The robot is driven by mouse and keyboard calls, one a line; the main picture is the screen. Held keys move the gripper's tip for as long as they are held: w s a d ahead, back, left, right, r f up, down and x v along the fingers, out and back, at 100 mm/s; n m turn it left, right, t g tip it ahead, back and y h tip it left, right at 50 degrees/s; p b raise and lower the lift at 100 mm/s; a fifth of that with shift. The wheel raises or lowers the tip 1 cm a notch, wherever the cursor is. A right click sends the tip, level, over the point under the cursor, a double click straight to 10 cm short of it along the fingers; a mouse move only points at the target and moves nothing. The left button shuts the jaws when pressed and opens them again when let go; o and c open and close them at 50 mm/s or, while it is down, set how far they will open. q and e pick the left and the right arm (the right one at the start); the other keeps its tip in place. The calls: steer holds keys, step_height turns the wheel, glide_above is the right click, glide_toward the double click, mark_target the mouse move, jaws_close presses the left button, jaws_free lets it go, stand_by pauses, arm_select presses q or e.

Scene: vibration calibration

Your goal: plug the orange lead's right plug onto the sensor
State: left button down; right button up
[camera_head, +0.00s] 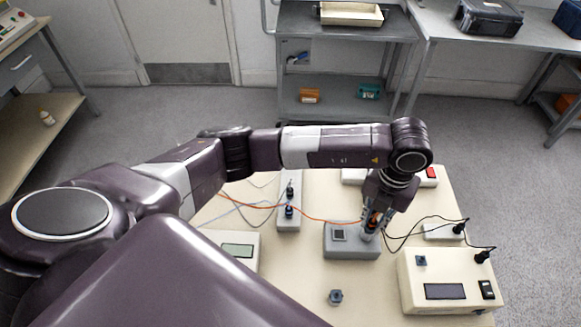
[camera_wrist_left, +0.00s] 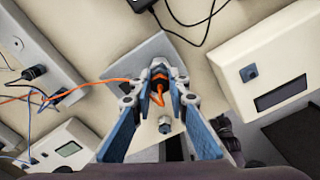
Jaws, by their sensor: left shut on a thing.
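The orange lead (camera_head: 325,219) runs from a grey strip on the left to my left gripper (camera_head: 369,229). In the left wrist view, the orange lead (camera_wrist_left: 103,82) reaches the fingertips of my left gripper (camera_wrist_left: 160,78), which are shut on its dark and orange plug (camera_wrist_left: 158,83). The gripper points down at the right part of a grey box (camera_head: 352,252); the fingers hide the spot below the plug, so contact cannot be told. A small hexagonal metal piece with a bluish top (camera_head: 336,297), perhaps a sensor, stands apart, nearer the front. My right gripper is out of view.
The grey strip (camera_head: 288,184) holds dark plugs. A cream box (camera_head: 450,268) with a display stands at the right, with black leads behind it. Another cream meter (camera_head: 226,238) is at the left. The table (camera_head: 300,262) is bare around the hexagonal piece.

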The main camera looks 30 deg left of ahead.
arm_select(q)
steer(key=shift+f+b, duration=0.2)
steer(key=shift+b, duration=0.15)
stand_by(0.3)
steer(key=shift+m+b, duration=1.55)
steer(key=shift+m, duration=0.85)
steer(key=shift+m+b, duration=2.15)
steer(key=shift+m, duration=0.55)
steer(key=shift+m+b, duration=0.3)
steer(key=shift+m+b, duration=0.35)
steer(key=shift+m, duration=0.15)
steer(key=c, duration=1.8)
jaws_free()
steer(key=shift+o, duration=0.2)
steer(key=shift+r, duration=0.15)
